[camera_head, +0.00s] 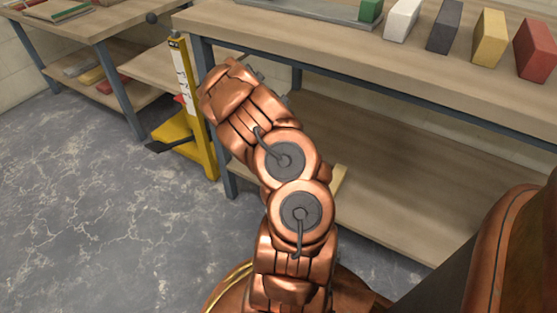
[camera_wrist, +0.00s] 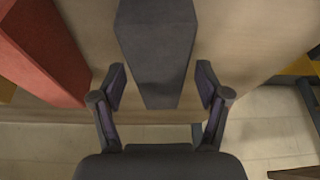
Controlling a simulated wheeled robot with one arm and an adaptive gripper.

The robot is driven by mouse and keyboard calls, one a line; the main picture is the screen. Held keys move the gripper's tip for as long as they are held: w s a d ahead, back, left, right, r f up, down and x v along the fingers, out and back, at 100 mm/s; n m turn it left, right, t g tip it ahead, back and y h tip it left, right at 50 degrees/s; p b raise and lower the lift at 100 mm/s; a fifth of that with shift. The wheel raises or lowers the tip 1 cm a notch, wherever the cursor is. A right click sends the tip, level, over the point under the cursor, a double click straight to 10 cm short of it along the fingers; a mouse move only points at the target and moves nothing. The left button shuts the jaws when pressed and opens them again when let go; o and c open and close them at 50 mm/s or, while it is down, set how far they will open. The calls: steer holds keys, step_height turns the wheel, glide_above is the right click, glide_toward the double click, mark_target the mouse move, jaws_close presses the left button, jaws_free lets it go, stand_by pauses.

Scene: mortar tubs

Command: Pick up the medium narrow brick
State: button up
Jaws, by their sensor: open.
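In the wrist view, a long dark grey brick (camera_wrist: 158,45) runs down from the top edge, its near end between my fingers. My gripper (camera_wrist: 162,78) is open, one finger on each side of this brick, with a small gap showing on both sides. In the head view my gripper is hidden behind my copper arm. A similar dark grey brick (camera_head: 444,27) stands on the bench top there, between a white brick (camera_head: 401,20) and a yellow brick (camera_head: 489,38). I cannot tell which brick is the medium narrow one.
A red brick (camera_wrist: 40,50) stands left of my fingers in the wrist view. In the head view, a red brick (camera_head: 536,50) and a green brick (camera_head: 370,10) share the bench (camera_head: 300,38). A yellow-framed thing (camera_head: 188,105) stands by the bench's left leg.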

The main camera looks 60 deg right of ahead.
steer(key=shift+d+f, duration=0.25)
steer(key=shift+f, duration=0.25)
jaws_close()
stand_by(0.4)
